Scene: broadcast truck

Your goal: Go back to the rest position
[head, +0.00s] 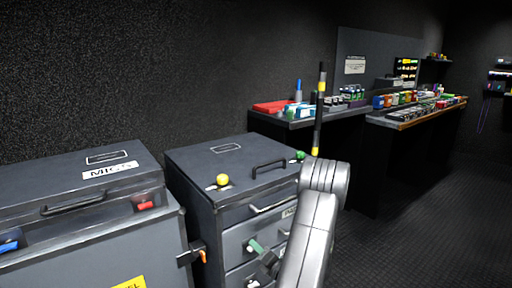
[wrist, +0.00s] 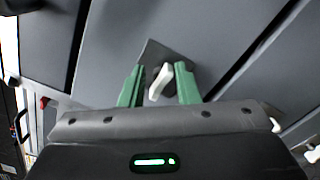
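My gripper (wrist: 158,80) has two green fingers, spread apart. A white latch lever (wrist: 161,82) on a dark plate (wrist: 154,52) shows between them, with a visible gap on the left side and a narrow one on the right. I cannot tell whether a finger touches it. In the head view my gripper (head: 257,247) is low in front of the drawers of a grey cabinet (head: 192,160). My silver arm link hides part of those drawer fronts.
A grey case labelled MICS (head: 72,169) stands left, with an orange-tipped latch (head: 202,256) beside the drawers. A yellow knob (head: 222,180), a green knob (head: 300,155) and a black handle (head: 269,169) are on the cabinet top. Cluttered benches (head: 407,124) stand behind; floor (head: 430,215) at right is clear.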

